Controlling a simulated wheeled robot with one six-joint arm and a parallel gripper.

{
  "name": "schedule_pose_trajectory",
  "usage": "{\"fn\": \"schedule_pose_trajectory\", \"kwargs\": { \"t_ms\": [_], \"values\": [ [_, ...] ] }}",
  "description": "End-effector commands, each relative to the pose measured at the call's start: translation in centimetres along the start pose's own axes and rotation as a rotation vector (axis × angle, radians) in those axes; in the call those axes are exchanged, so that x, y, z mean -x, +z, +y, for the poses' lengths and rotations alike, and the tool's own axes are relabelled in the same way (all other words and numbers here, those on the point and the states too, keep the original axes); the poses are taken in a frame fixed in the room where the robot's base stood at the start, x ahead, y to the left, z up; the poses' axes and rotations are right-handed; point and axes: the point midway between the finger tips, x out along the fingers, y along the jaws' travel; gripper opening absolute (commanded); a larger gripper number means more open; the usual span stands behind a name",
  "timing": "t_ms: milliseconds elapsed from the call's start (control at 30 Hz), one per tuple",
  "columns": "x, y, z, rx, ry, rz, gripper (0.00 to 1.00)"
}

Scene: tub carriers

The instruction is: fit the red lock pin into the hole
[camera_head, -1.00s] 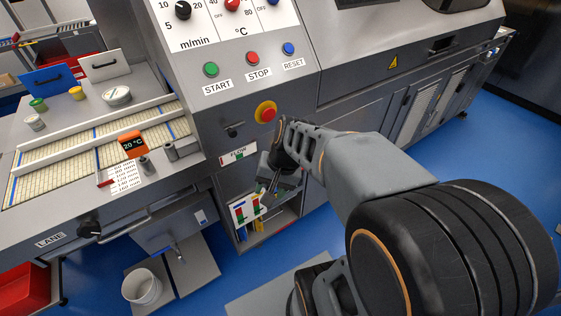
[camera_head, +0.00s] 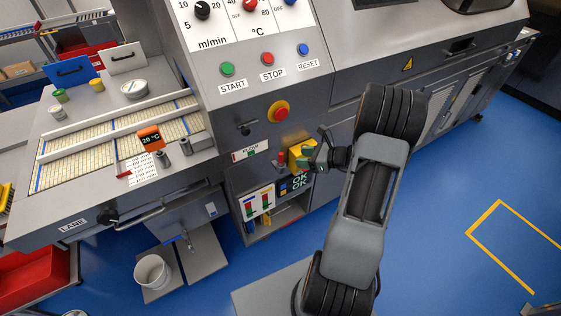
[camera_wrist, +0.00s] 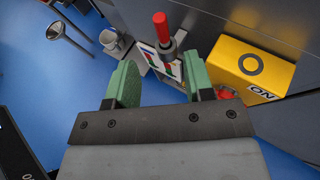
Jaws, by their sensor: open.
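A red-topped pin (camera_wrist: 161,30) stands upright on a grey metal base in the wrist view, just beyond and between my fingertips; I take it for the lock pin. It also shows in the head view (camera_head: 282,158), left of a yellow box (camera_head: 296,150). That box (camera_wrist: 268,62) is at the right in the wrist view, with a dark ring mark and an "ON" label. My gripper (camera_wrist: 160,88), with green fingers, is open and empty. In the head view my gripper (camera_head: 308,158) is in front of the yellow box. A red part (camera_wrist: 228,92) shows beside the right finger. I cannot make out the hole.
A shelf bay (camera_head: 287,226) with cards lies below the pin. Blue floor is free at the right.

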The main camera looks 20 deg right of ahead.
Motion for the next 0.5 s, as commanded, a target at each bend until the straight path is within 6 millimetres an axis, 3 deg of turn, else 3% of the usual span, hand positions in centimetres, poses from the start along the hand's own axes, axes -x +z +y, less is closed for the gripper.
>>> {"fn": "schedule_pose_trajectory", "kwargs": {
  "t_ms": [133,500],
  "values": [
    [-2.1,0.0,0.1,0.001,0.003,0.001,0.48],
    [-4.8,0.4,0.0,0.003,0.004,0.002,0.48]
  ]
}}
